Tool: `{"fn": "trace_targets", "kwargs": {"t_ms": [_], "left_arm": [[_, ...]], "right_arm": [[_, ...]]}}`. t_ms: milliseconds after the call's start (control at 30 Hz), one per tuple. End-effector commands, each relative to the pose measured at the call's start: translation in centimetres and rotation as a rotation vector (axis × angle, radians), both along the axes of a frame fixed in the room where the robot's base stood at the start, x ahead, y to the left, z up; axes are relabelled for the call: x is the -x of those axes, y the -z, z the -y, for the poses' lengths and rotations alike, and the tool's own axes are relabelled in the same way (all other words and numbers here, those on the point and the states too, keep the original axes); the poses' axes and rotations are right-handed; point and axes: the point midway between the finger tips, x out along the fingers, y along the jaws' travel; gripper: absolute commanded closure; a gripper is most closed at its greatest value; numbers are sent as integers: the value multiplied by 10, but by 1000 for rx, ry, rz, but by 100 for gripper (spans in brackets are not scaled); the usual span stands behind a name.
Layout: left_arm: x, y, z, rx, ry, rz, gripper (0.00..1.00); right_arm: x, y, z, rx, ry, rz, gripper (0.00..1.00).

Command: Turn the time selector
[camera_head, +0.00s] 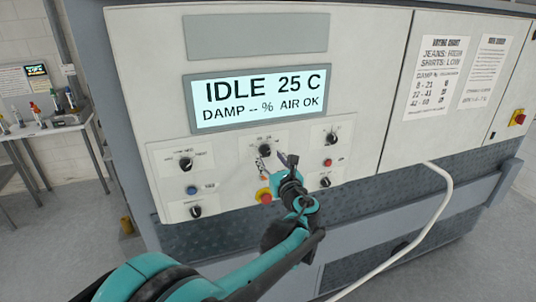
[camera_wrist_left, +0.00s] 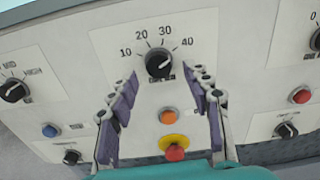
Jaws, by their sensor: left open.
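The time selector is a round black knob (camera_wrist_left: 159,64) with a white pointer line, on a white plate marked 10, 20, 30 and 40. My left gripper (camera_head: 278,163) comes in from below, in front of the panel. In the left wrist view its two purple-padded fingers (camera_wrist_left: 164,80) stand apart, with the knob seen between and just beyond the tips. It holds nothing. I cannot tell any contact with the knob. My right gripper is not in view.
Below the knob are an orange button (camera_wrist_left: 168,116) and a red emergency button on yellow (camera_wrist_left: 175,152). Other knobs flank it on both sides (camera_wrist_left: 14,90). The display (camera_head: 262,98) reads IDLE 25 C. A white hose (camera_head: 432,215) hangs at the right.

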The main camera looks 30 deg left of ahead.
Motion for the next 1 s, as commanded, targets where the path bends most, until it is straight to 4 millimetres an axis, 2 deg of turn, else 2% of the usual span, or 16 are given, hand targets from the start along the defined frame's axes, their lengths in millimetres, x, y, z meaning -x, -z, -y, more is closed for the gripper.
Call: {"fn": "trace_targets", "kwargs": {"t_ms": [200, 467, 567, 667, 1000], "left_arm": [[-14, 0, -15, 1, 0, 0, 51], [-15, 0, -17, 2, 1, 1, 51], [-15, 0, -17, 2, 1, 1, 72], [-15, 0, -17, 2, 1, 1, 98], [-15, 0, -17, 19, 1, 20, 100]], "right_arm": [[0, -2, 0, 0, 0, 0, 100], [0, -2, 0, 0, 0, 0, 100], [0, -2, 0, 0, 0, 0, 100], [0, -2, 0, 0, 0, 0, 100], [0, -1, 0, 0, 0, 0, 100]]}}
